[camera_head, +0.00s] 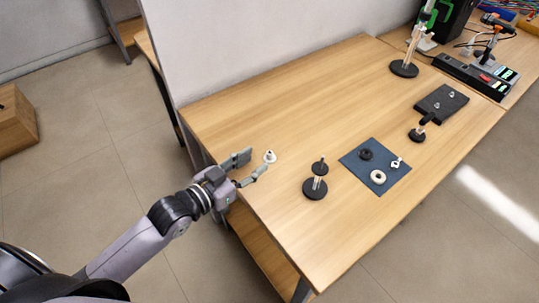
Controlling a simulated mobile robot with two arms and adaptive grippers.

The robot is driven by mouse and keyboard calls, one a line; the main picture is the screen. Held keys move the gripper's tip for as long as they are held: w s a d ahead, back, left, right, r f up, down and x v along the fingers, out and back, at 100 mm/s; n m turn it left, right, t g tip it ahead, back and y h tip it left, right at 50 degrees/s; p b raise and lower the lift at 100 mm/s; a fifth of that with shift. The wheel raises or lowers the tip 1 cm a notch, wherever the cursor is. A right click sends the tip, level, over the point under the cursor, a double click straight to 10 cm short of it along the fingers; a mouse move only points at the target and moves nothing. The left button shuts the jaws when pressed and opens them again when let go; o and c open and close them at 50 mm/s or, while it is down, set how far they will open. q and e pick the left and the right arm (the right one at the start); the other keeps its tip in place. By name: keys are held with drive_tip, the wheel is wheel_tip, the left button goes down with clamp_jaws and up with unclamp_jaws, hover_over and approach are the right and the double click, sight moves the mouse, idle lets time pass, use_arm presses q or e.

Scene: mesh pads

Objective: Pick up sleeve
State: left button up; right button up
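A small white piece with a dark top (269,157), possibly the sleeve, stands on the wooden table near its left edge. My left gripper (257,162) reaches in from the left. Its two grey fingers are apart, with nothing seen held between them. The white piece is just beyond the fingertips, and I cannot tell if they touch it. Another small white piece (396,163) lies on the dark blue mat (380,190), and I cannot tell if it is a sleeve. My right gripper is not in view.
A black round stand (315,189) is right of the gripper. The mat also holds a black ring (366,154) and a white ring (378,177). A black plate with pegs (441,104) and a tall round-based stand (404,69) are farther back. The table's far left is clear.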

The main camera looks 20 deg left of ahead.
sight(267, 154)
use_arm(q)
drive_tip(key=x, duration=0.4)
drive_tip(key=shift+w+d, duration=0.15)
drive_tip(key=shift+d, duration=0.05)
drive_tip(key=shift+c, duration=0.6)
drive_tip(key=c, duration=0.5)
